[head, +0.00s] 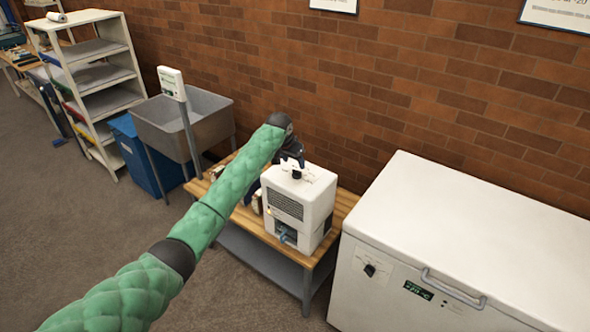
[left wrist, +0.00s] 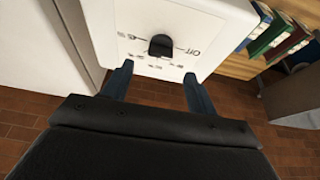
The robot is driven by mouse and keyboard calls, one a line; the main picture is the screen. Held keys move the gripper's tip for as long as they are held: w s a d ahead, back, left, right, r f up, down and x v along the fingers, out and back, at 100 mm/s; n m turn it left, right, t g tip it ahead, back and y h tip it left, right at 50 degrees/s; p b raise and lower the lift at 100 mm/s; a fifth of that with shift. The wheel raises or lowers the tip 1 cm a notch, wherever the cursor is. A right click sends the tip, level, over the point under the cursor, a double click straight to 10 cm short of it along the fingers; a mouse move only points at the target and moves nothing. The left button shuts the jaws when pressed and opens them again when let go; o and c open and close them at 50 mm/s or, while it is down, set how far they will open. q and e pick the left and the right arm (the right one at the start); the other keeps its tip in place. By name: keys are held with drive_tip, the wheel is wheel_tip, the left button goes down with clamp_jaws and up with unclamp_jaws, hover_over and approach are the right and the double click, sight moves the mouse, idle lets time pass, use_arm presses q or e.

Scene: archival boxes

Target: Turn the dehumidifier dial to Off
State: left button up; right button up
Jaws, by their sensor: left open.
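The white dehumidifier (head: 287,207) stands on a wooden bench, and its top panel shows in the left wrist view (left wrist: 180,22). Its black dial (left wrist: 161,46) sits on that panel, with printed marks around it and the word Off on its right in the wrist view. I cannot tell which mark the dial points to. My left gripper (left wrist: 158,70) is open and empty; its fingers point toward the panel, one on each side of the dial and short of it in the picture. In the head view the left gripper (head: 291,161) is over the dehumidifier's top. My right gripper is not in view.
A white chest freezer (head: 470,240) stands close on the right. The wooden bench (head: 345,205) has little free room. Several books (left wrist: 270,35) stand beside the dehumidifier. A grey sink (head: 185,125), a blue bin (head: 140,155) and shelves (head: 100,75) are at the left. A brick wall is behind.

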use_arm(q)
drive_tip(key=shift+v, duration=1.1)
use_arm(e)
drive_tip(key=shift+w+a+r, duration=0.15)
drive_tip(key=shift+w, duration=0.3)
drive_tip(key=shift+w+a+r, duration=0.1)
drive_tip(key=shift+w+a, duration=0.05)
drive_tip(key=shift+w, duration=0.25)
